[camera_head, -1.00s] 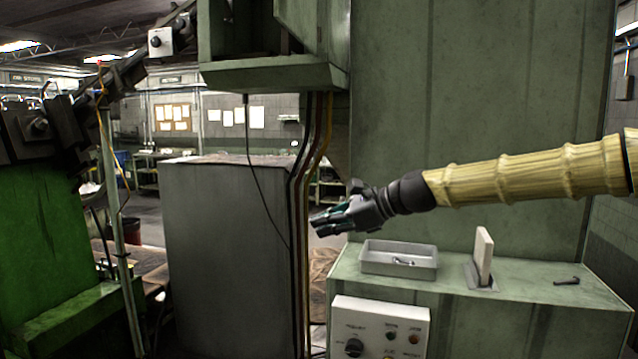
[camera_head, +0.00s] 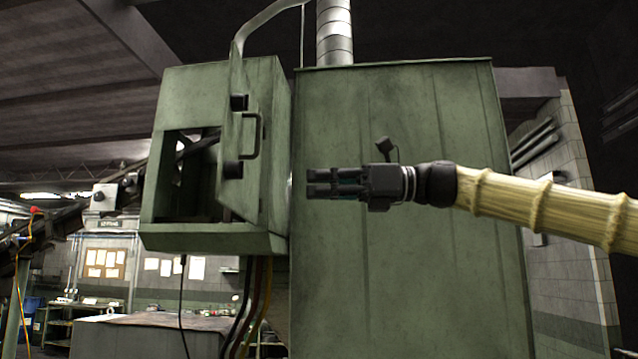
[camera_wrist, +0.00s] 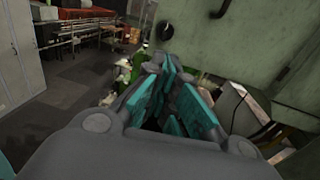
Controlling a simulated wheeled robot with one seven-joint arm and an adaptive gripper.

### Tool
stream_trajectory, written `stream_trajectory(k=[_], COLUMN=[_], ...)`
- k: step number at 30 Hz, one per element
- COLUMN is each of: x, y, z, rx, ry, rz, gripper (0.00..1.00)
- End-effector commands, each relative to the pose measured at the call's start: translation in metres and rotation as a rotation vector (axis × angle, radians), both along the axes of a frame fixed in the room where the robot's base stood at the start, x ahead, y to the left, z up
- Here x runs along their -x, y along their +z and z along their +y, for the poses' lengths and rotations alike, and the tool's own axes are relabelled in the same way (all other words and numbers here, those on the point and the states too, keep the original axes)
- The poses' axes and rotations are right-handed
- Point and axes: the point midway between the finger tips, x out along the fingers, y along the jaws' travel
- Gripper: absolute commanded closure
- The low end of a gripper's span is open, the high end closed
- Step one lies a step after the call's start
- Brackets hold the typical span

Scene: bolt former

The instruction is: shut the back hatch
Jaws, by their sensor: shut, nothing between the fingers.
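A green hatch door (camera_head: 228,187) with a dark handle stands ajar on a green box-shaped housing (camera_head: 190,242) in the head view. Dark openings show to the left of the door, with dark parts inside. I cannot tell from the pictures whether it is the back one. My gripper (camera_head: 308,184) is shut and empty, pointing left, to the right of the door and apart from its handle in the picture. In the wrist view my gripper's teal fingers (camera_wrist: 165,90) are together, with a green panel (camera_wrist: 250,45) at the upper right.
A tall green cabinet (camera_head: 400,270) stands behind my gripper, with a silver duct (camera_head: 334,30) on top. Cables (camera_head: 250,300) hang below the housing. A grey box top (camera_head: 150,335) lies low at the left. Open floor (camera_wrist: 70,85) shows in the wrist view.

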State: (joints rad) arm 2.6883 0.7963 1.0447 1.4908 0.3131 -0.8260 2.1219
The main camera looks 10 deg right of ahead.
Motion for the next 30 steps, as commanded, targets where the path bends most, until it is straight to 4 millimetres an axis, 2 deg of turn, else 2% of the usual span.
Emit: stream_trajectory(k=[9,18,24,30], x=[-0.011,-0.019,-0.021,-0.021], y=[0.002,0.002,0.000,0.000], z=[0.054,0.095,0.107,0.109], rx=[0.002,0.001,0.000,0.000], ry=[0.002,0.001,0.000,0.000], rz=[0.002,0.000,0.001,-0.001], gripper=[1.00,1.00,1.00,1.00])
